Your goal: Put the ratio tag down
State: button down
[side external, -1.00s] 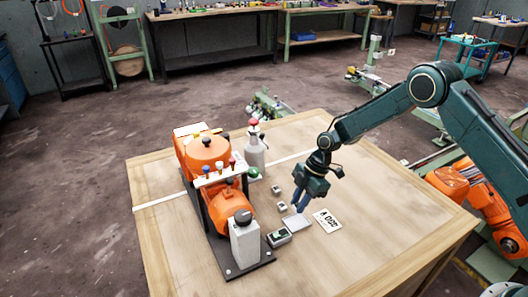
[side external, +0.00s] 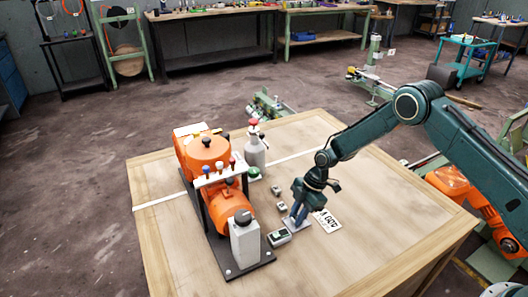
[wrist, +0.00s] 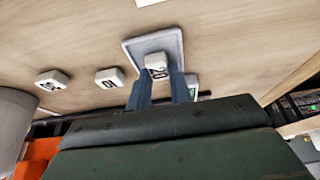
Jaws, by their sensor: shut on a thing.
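My gripper (side external: 293,222) is low over a pale square tray (side external: 304,227) on the wooden table. In the wrist view its two blue fingers (wrist: 161,80) are shut on a small white ratio tag (wrist: 156,62) with dark digits that look like 20. The tag is inside the outline of the tray (wrist: 133,45); I cannot tell whether it touches the surface. Two similar white tags, one marked 10 (wrist: 110,77) and one with a dark mark (wrist: 52,80), lie on the table to the left. The fingers hide the held tag in the side view.
A printed card (side external: 327,222) lies right of the tray. A small grey box with a green top (side external: 279,237) stands close on the left. The orange machine (side external: 234,208) and a grey bottle with a red top (side external: 255,152) stand farther left. The table's right side is clear.

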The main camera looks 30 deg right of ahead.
jog(key=shift+f, duration=0.15)
jog(key=c, duration=1.3)
grip_release()
jog(key=v, duration=1.2)
